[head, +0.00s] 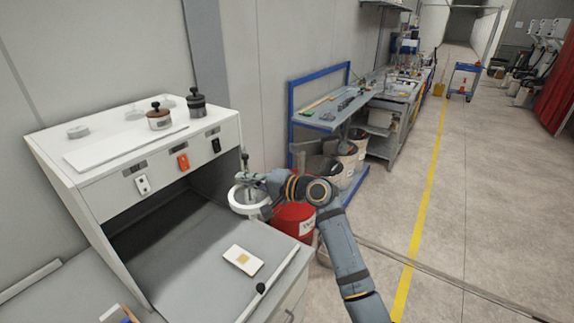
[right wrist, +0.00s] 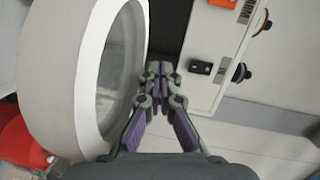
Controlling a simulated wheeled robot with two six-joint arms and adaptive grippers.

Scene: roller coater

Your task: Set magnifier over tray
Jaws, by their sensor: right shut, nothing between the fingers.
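The magnifier (head: 249,201) is a white ring with a round lens on a dark jointed arm, at the right front side of the white cabinet. In the right wrist view its thick white rim (right wrist: 65,80) fills the left side. A small white tray (head: 236,257) with a tan square in it lies on the grey worktop, below and in front of the magnifier. My right gripper (head: 258,180) is beside the magnifier's rim. In the right wrist view its fingertips (right wrist: 157,72) are together with nothing between them; contact with the rim is unclear. My left gripper is out of view.
The white cabinet (head: 95,130) stands over the worktop (head: 215,290), with two dark-knobbed pots on top and switches on its front. A black-knobbed rod (head: 252,300) lies right of the tray. A red drum (head: 294,220) and a blue-framed bench (head: 320,118) stand behind my right arm.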

